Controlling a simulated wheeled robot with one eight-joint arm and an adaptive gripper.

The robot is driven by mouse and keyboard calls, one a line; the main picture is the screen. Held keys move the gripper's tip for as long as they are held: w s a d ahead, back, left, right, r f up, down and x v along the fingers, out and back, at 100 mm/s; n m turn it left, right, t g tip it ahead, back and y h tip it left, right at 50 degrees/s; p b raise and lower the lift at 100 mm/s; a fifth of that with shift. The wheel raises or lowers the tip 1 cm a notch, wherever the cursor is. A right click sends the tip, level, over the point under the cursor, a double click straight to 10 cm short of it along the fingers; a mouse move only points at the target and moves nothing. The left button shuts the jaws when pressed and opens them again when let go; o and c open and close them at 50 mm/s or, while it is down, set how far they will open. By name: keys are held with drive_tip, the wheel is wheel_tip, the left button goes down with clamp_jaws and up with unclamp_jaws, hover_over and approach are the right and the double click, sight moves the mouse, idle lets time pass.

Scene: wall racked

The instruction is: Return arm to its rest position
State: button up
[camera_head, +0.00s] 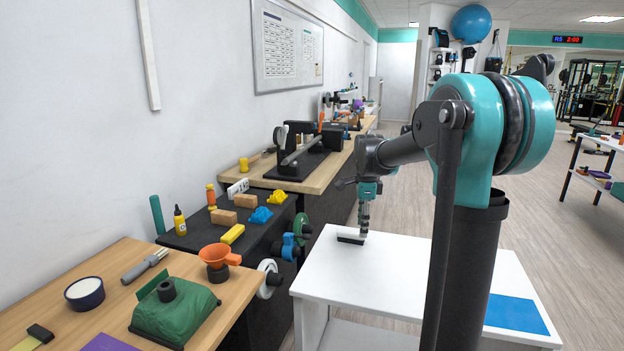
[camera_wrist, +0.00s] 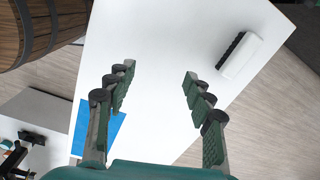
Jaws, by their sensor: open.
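My gripper (camera_wrist: 158,85) is open and empty in the wrist view, with its two fingers wide apart above a white table (camera_wrist: 150,40). In the head view my gripper (camera_head: 364,215) hangs at the end of my teal and dark arm, pointing down over the left part of the white table (camera_head: 400,270). A white brush-like block with a dark edge (camera_head: 351,238) lies on the table near my gripper; it also shows in the wrist view (camera_wrist: 241,55), to the right of the fingers and apart from them.
A blue mat (camera_head: 515,314) lies at the table's right end. Wooden benches (camera_head: 50,285) with a green object (camera_head: 175,315), an orange funnel (camera_head: 218,256) and dark shelf (camera_head: 215,235) line the left wall. A wooden barrel (camera_wrist: 40,30) shows in the wrist view. Floor (camera_head: 520,215) is clear behind the table.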

drive_tip(key=s+d+f+n+t, duration=0.1)
drive_tip(key=s+f+n, duration=0.7)
drive_tip(key=s, duration=0.5)
drive_tip(key=s+d+f+n+t, duration=0.2)
drive_tip(key=s+f+n, duration=0.6)
drive_tip(key=s, duration=0.5)
drive_tip(key=n, duration=0.2)
drive_tip(key=shift+s+d+n+t, duration=0.2)
drive_tip(key=shift+n+t, duration=0.1)
drive_tip(key=shift+n, duration=0.1)
drive_tip(key=shift+a, duration=0.1)
drive_tip(key=shift+c, duration=0.3)
